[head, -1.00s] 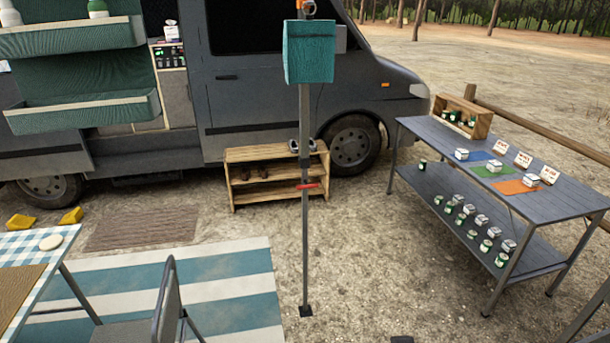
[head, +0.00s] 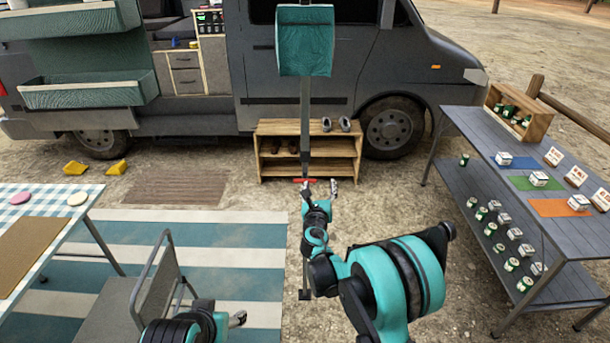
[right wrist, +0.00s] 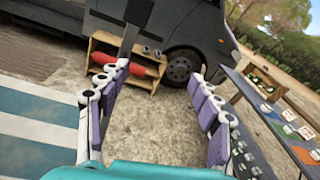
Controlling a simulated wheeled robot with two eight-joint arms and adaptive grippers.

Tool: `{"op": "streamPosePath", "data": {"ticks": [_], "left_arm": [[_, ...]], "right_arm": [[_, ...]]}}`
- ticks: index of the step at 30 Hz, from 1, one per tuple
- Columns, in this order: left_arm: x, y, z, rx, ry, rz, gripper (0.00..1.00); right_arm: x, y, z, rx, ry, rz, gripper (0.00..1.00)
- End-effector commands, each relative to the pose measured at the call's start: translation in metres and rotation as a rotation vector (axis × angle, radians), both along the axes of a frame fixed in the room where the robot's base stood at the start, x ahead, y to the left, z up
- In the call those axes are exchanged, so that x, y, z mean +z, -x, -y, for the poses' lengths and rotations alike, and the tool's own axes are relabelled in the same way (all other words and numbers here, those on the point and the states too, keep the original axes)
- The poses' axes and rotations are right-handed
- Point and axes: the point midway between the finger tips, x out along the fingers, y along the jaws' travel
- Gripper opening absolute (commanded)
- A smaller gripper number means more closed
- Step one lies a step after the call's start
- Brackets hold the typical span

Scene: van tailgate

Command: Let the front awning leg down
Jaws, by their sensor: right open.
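The front awning leg (head: 306,98) is a dark grey upright pole in front of the van, with its foot (head: 305,295) on the ground. A red lever (head: 299,180) sits partway up it, and also shows in the right wrist view (right wrist: 146,70). My right gripper (head: 321,187) is at the lever's height in the head view. In the right wrist view my right gripper (right wrist: 155,82) is open, the lever showing near its left finger; contact cannot be told. My left gripper (head: 238,318) is low near the chair, its fingers too small to read.
A teal box-shaped cover (head: 305,42) hangs at the pole's top. A wooden shoe shelf (head: 344,155) stands behind the pole. A grey table with cans (head: 465,125) is on the right. A folding chair (head: 135,300) and checkered table (head: 85,210) are on the left.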

Motion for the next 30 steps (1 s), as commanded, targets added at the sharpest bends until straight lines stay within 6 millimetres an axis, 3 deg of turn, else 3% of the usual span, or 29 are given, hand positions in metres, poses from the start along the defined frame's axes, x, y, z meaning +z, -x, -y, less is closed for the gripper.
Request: {"op": "streamPosePath", "data": {"ticks": [3, 7, 11, 21, 30], "left_arm": [[0.006, 0.0, 0.0, 0.0, 0.0, 0.0, 0.59], [0.007, 0.0, 0.0, 0.0, 0.0, 0.0, 0.59], [0.004, 0.0, 0.0, 0.0, 0.0, 0.0, 0.59], [-0.01, 0.0, 0.0, 0.0, 0.0, 0.0, 0.59], [-0.012, 0.0, 0.0, 0.0, 0.0, 0.0, 0.59]], "right_arm": [[-0.021, -0.011, -0.029, 0.065, 0.23, 0.026, 0.64], [-0.034, -0.016, -0.044, 0.1, 0.362, 0.042, 0.64], [-0.038, -0.026, -0.047, 0.106, 0.398, 0.047, 0.64], [-0.039, -0.08, -0.047, 0.104, 0.393, 0.046, 0.64], [-0.037, -0.094, -0.047, 0.105, 0.392, 0.045, 0.64]]}}
